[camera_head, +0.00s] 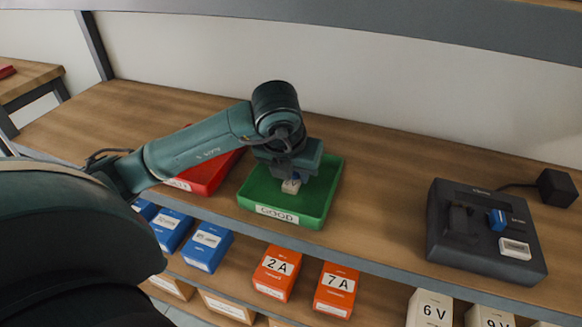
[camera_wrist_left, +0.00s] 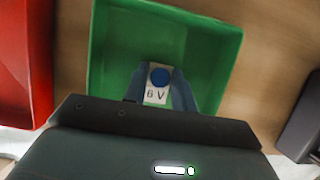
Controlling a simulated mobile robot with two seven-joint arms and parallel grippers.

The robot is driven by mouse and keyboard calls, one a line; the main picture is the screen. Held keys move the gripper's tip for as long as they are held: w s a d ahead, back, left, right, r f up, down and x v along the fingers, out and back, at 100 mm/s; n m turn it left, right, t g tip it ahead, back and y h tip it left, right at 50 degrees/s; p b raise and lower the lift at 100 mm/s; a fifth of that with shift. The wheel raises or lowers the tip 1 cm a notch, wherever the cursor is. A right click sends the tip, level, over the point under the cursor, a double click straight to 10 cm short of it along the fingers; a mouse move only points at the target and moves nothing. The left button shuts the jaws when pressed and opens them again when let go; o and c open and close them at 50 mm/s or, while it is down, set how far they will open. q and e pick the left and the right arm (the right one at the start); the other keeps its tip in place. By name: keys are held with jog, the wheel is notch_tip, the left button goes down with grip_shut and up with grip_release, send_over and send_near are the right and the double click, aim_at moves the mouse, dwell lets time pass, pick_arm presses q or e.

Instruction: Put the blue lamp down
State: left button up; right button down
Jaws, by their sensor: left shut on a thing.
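The blue lamp (camera_head: 291,186) is a small white block marked "6 V" with a round blue cap, seen clearly in the left wrist view (camera_wrist_left: 158,77). My left gripper (camera_head: 293,177) is shut on it, one finger on each side, also in the left wrist view (camera_wrist_left: 158,88). The lamp is inside the outline of the green tray (camera_head: 283,218) labelled "GOOD". I cannot tell whether it touches the tray floor. The rest of the tray looks empty. My right gripper is not in view.
A red tray (camera_head: 207,176) stands just left of the green one, partly behind my arm. A dark tester box (camera_head: 470,265) with a blue part sits at the right. Labelled blue, orange and white boxes fill the shelf below. The bench between green tray and tester is clear.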

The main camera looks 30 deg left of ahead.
aim_at(291, 186)
pick_arm(q)
jog(key=shift+s+d, duration=0.1)
jog(key=shift+d, duration=0.05)
jog(key=shift+f, duration=0.15)
jog(key=o, duration=1)
jog(key=shift+o, duration=0.2)
jog(key=shift+r, duration=0.25)
jog(key=v, duration=0.6)
jog(key=shift+r, duration=0.15)
jog(key=shift+s+r, duration=0.3)
jog(key=shift+r, duration=0.2)
